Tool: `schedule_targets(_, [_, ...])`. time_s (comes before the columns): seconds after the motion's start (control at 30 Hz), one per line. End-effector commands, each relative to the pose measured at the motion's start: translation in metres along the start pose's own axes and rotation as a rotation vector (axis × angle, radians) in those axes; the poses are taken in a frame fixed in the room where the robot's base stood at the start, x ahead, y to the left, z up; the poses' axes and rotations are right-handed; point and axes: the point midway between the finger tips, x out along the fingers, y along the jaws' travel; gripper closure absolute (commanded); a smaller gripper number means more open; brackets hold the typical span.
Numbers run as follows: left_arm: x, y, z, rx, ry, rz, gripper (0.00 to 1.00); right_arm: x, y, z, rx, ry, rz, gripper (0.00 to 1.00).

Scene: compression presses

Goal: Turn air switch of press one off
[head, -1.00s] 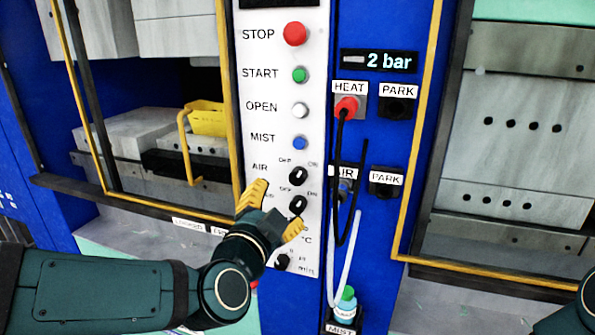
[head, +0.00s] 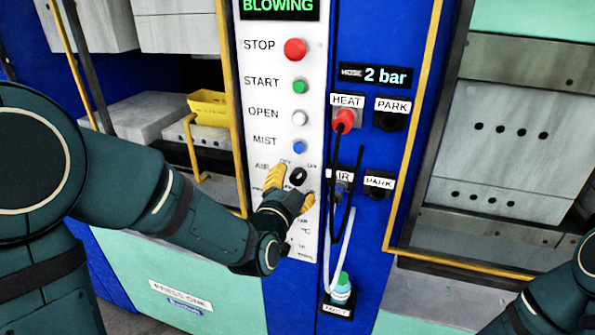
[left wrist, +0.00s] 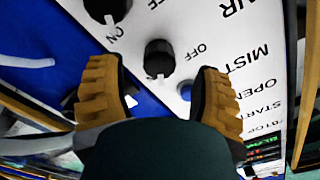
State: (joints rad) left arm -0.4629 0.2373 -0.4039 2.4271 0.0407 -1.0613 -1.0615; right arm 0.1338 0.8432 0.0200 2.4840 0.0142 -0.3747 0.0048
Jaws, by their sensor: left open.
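The air switch of press one is a black rotary knob (head: 298,176) beside the AIR label on the white panel (head: 313,120). In the left wrist view, the air knob (left wrist: 158,57) stands ahead, in the gap between the open fingers (left wrist: 158,95). I see no clear contact. An OFF label is beside it there. A second black knob (left wrist: 107,10) is near the top edge.
STOP (head: 295,49), START (head: 300,86), OPEN (head: 300,117) and MIST (head: 299,147) buttons are above the air knob. The display (head: 278,7) reads BLOWING. Hoses (head: 344,190) hang at the right, above a small bottle (head: 341,288). A yellow-edged press frame (head: 229,80) borders the panel.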

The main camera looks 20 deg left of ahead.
Motion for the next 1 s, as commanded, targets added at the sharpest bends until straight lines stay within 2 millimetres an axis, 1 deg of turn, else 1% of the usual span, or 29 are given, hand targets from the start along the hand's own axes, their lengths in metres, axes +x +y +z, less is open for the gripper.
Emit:
schedule_targets(0.03, [0.008, 0.001, 0.001, 0.002, -0.001, 0.002, 0.35, 0.0, 0.0, 0.0, 0.0, -0.001, 0.0, 1.0])
schedule_targets(0.1, [0.017, 0.001, 0.001, 0.002, -0.001, 0.001, 0.35, 0.0, 0.0, 0.0, 0.0, -0.001, 0.0, 1.0])
schedule_targets(0.23, [0.027, 0.001, 0.001, 0.001, 0.0, 0.001, 0.35, -0.001, 0.0, 0.0, 0.0, -0.002, 0.0, 1.0])
schedule_targets(0.37, [0.032, 0.001, 0.001, 0.0, -0.001, 0.001, 0.35, -0.001, 0.0, 0.0, 0.0, -0.002, 0.0, 1.0])
schedule_targets(0.6, [0.032, 0.001, 0.001, 0.0, -0.001, 0.001, 0.35, -0.001, 0.0, 0.001, 0.0, -0.002, 0.0, 1.0])
schedule_targets(0.63, [0.032, 0.001, 0.001, 0.0, -0.001, 0.001, 0.4, -0.001, 0.0, 0.0, 0.0, -0.002, 0.0, 1.0])
schedule_targets(0.67, [0.032, 0.001, 0.001, 0.0, -0.001, 0.001, 0.51, -0.001, 0.0, 0.0, 0.0, -0.002, 0.0, 1.0])
schedule_targets(0.7, [0.032, 0.001, 0.001, 0.0, -0.001, 0.001, 0.65, -0.001, 0.0, 0.0, 0.0, -0.002, 0.0, 1.0])
schedule_targets(0.77, [0.032, 0.001, 0.001, 0.0, -0.001, 0.001, 0.86, -0.001, 0.0, 0.0, 0.0, -0.002, 0.0, 1.0])
schedule_targets(0.8, [0.032, 0.001, 0.001, 0.0, -0.001, 0.001, 1.0, -0.001, 0.0, 0.0, 0.0, -0.002, 0.0, 1.0])
schedule_targets(1.0, [0.032, 0.001, 0.001, -0.003, 0.0, 0.0, 1.0, -0.001, 0.0, 0.001, 0.0, -0.002, 0.0, 1.0])
